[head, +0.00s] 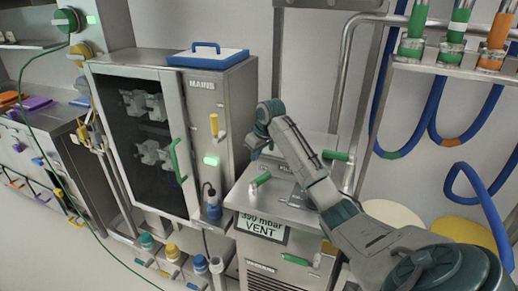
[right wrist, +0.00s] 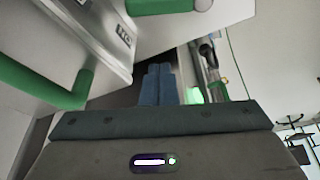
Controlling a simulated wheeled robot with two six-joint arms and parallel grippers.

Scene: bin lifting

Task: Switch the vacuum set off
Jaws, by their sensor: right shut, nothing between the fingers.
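The vacuum set (head: 285,262) is a grey metal box in the lower middle of the head view. A display (head: 262,227) on it reads about "390 mbar" and "VENT". A green-tipped lever (head: 262,179) stands on its top, and another green handle (head: 335,155) is farther right. My right gripper (head: 256,153) points down just above and behind the top's left part, apart from the nearest lever. Its fingers (right wrist: 158,82) are shut and empty in the right wrist view. My left gripper is out of view.
Blue hoses (head: 487,195) hang at right. In the right wrist view, a large green handle (right wrist: 45,83) is close on the left.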

